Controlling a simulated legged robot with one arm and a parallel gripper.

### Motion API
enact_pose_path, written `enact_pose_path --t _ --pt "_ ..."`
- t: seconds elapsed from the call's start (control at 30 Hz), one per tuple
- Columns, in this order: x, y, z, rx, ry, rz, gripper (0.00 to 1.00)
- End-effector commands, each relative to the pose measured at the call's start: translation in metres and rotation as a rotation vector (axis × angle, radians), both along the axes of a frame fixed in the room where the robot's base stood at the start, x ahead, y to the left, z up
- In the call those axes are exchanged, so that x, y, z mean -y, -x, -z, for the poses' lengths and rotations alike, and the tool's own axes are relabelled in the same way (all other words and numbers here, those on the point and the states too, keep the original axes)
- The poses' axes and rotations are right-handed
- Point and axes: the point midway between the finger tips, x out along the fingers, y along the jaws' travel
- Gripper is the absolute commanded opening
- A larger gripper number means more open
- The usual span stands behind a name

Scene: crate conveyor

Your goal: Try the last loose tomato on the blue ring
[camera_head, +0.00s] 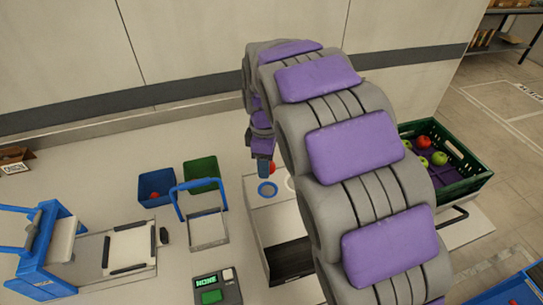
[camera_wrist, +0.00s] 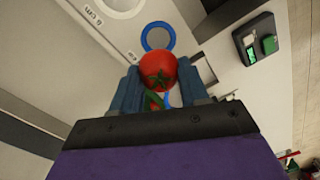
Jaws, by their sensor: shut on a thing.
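In the wrist view my gripper (camera_wrist: 159,80) is shut on a red tomato (camera_wrist: 158,71) with a green stem, a finger on each side. In the head view my gripper (camera_head: 264,163) hangs over the board, with the tomato (camera_head: 271,168) partly hidden behind it.
A white ring (camera_head: 291,183) is beside the blue ring. A blue bin (camera_head: 147,196) with something red inside and a green bin (camera_head: 202,162) stand left. A green crate (camera_head: 463,188) with red and green produce stands right. A console (camera_head: 229,292) reads "NONE".

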Motion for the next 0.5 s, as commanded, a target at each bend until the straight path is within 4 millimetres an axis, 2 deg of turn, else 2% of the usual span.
enact_pose_path --t 0.27,0.5 --pt "0.0 0.002 0.011 -0.002 0.0 0.0 0.15" --pt "0.001 0.002 0.034 -0.002 0.0 0.001 0.15"
